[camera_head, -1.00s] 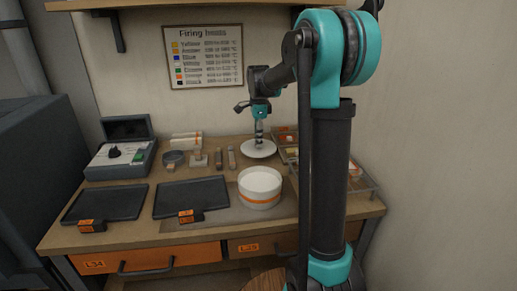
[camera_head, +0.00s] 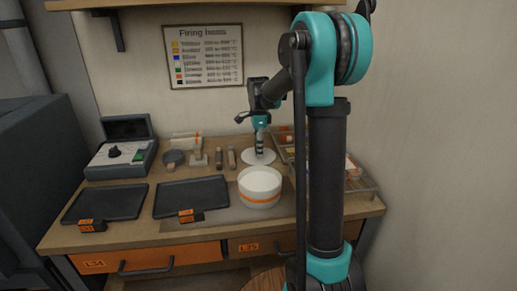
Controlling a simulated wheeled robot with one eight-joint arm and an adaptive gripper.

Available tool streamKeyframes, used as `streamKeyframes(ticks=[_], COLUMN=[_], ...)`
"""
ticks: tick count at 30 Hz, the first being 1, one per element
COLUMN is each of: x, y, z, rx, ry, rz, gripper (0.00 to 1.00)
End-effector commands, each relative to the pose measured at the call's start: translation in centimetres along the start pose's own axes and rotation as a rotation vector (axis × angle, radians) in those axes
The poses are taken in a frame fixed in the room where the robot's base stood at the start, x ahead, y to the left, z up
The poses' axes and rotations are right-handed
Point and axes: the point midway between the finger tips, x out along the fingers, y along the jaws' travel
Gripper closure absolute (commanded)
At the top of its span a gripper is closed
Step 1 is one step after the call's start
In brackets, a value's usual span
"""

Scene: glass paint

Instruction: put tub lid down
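A round white lid (camera_head: 258,157) lies flat at the back of the workbench, at or very close to the top; any small gap under it cannot be made out. My gripper (camera_head: 260,148) points down at the middle of the lid. Its fingertips are small here, and whether they are closed on the lid's knob cannot be told. The white tub (camera_head: 260,187) with an orange band stands in front of the lid, upright and without its lid on, on a grey mat (camera_head: 225,219).
Two dark trays (camera_head: 105,203) (camera_head: 191,197) with orange labels lie on the left and middle of the bench (camera_head: 148,235). A control box (camera_head: 122,155) stands back left. Small blocks and a round dish (camera_head: 173,158) stand left of the lid. A rack (camera_head: 358,178) is at right, partly behind my arm.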

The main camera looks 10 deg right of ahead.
Motion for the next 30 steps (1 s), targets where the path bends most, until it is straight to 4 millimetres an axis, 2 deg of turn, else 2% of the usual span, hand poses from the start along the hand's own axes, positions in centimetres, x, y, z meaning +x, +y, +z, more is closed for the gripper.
streamKeyframes(ticks=[6, 10, 24, 30], x=[-0.1, -1.1, -10.0, -11.9], y=[0.0, 0.0, 0.0, 0.0], z=[0.0, 0.0, 0.0, 0.0], rx=[0.0, 0.0, 0.0, 0.0], ry=[0.0, 0.0, 0.0, 0.0], rz=[0.0, 0.0, 0.0, 0.0], gripper=[0.6, 0.6, 0.6, 0.6])
